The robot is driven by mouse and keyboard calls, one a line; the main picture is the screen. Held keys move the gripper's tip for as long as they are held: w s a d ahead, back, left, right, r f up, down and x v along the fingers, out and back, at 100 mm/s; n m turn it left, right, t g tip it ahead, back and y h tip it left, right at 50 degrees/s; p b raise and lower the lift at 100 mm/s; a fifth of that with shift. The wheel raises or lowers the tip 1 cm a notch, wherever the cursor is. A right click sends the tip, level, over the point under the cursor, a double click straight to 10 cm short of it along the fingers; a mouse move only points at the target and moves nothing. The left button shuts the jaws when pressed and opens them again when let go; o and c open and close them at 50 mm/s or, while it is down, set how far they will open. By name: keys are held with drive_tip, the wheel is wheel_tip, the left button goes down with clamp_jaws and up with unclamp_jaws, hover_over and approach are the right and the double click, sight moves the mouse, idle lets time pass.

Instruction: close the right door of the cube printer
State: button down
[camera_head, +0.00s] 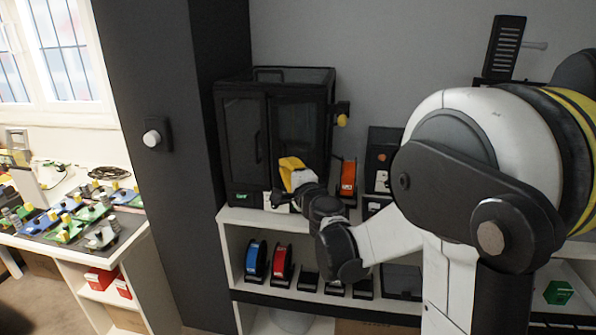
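The cube printer (243,119) is a black, box-shaped machine with dark see-through panels, standing on top of the white shelf unit. Its left door (241,150) looks shut, with a vertical handle near its right edge. The right door (299,130) is the dark panel to the right of that handle; I cannot tell whether it is flush or slightly ajar. My gripper (292,173), with yellow and pale parts, is in front of the lower part of the right door and hides some of it. Contact with the door cannot be made out. The finger opening is too small to tell.
An orange spool (347,178) and a dark boxed device (380,160) stand right of the printer. The shelf (240,218) holds blue and red spools (283,262) below. A tall dark cabinet (160,90) stands left. My arm fills the right side.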

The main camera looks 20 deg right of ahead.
sight(275, 160)
drive_tip(key=w+h, duration=0.1)
drive_tip(key=w+a+m+h, duration=0.1)
drive_tip(key=w+m+h, duration=0.1)
drive_tip(key=w, duration=0.1)
drive_tip(key=shift+w+a+g+h, duration=0.1)
drive_tip(key=shift+a+g+h, duration=0.2)
drive_tip(key=shift+h, duration=0.1)
drive_tip(key=shift+w+d+m+h, duration=0.2)
drive_tip(key=shift+w+m+h, duration=0.25)
drive_tip(key=shift+w, duration=0.85)
